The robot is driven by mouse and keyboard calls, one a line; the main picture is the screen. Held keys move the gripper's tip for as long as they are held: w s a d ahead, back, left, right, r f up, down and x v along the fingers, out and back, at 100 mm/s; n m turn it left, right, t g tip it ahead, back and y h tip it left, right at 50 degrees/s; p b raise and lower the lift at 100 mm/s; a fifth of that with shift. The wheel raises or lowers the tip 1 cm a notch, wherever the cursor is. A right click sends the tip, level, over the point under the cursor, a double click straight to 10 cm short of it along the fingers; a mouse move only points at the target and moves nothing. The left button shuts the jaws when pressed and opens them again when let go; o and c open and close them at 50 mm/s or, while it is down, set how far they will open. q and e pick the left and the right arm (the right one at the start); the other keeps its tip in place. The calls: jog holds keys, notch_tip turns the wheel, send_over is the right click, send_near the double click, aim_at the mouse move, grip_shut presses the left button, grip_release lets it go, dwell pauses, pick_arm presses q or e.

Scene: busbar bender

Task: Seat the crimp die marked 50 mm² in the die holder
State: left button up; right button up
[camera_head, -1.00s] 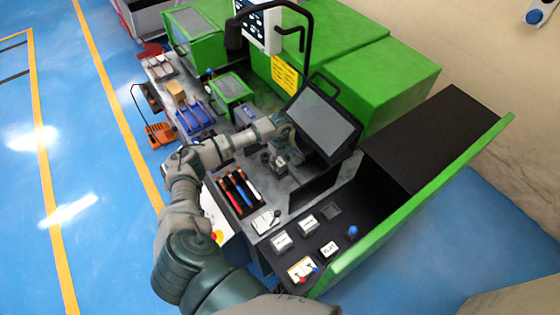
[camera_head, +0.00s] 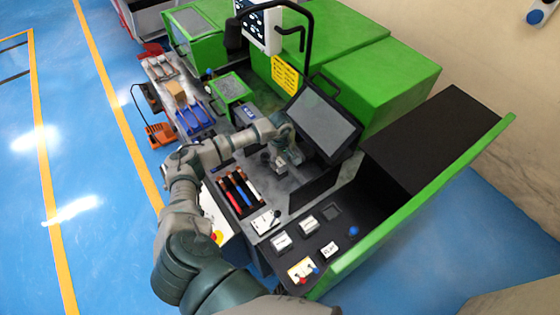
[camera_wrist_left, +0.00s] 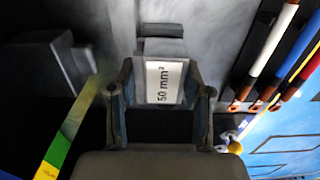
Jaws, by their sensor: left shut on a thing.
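The crimp die (camera_wrist_left: 165,84) has a white label reading "50 mm²" and sits between the two fingers of my left gripper (camera_wrist_left: 160,100) in the left wrist view. The fingers are closed on its sides. A grey block (camera_wrist_left: 163,45) shows just beyond the die; I cannot tell whether it is part of the die or of something else. In the head view my left gripper (camera_head: 288,157) is over the grey bench beside the monitor, with a small dark fixture (camera_head: 268,162) close to its left. I cannot tell for certain which part is the die holder. My right gripper is out of view.
A rack of coloured-handled tools (camera_head: 238,192) lies in front of the gripper. The tilted monitor (camera_head: 324,119) stands close behind it. A control panel with white labels (camera_head: 282,242) is at the front right. A dark block (camera_wrist_left: 40,62) is at the left in the wrist view.

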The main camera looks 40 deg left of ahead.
aim_at(280, 161)
pick_arm(q)
jog(key=shift+f+b, duration=0.8)
jog(key=shift+f, duration=0.25)
jog(key=o, duration=1.4)
jog(key=shift+c, duration=0.2)
notch_tip(280, 161, up, 12)
jog(key=shift+f, duration=0.1)
